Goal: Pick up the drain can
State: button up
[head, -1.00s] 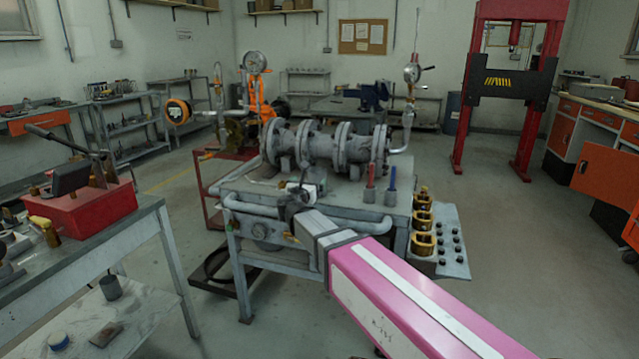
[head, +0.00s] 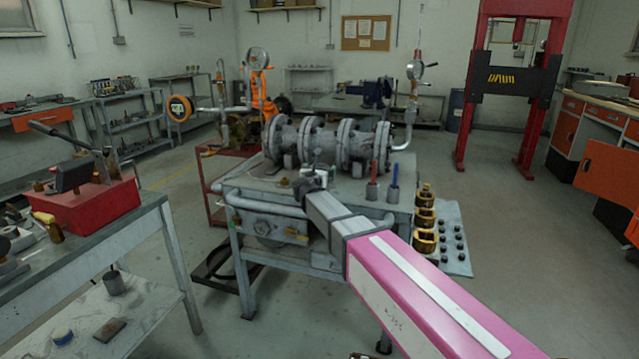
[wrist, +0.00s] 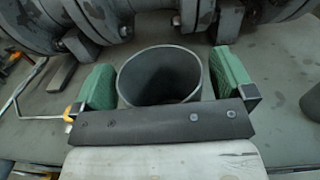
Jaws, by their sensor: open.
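In the wrist view, the drain can (wrist: 160,78) is a grey, open-topped cylinder standing on the bench top. Its mouth faces up toward the camera and its inside looks empty. My gripper (wrist: 165,80) is open, with one green-padded finger to the left of the can and one to the right. A gap shows on the right side; the left pad is very near the rim, and I cannot tell whether it touches. In the head view, my gripper (head: 313,178) is over the front of the valve bench, and the can is mostly hidden behind it.
The flanged gate valve (head: 330,142) lies just behind the can. Red and blue markers (head: 393,187) stand to the right.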

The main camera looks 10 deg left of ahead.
jog(key=c, duration=1)
jog(key=shift+c, duration=0.2)
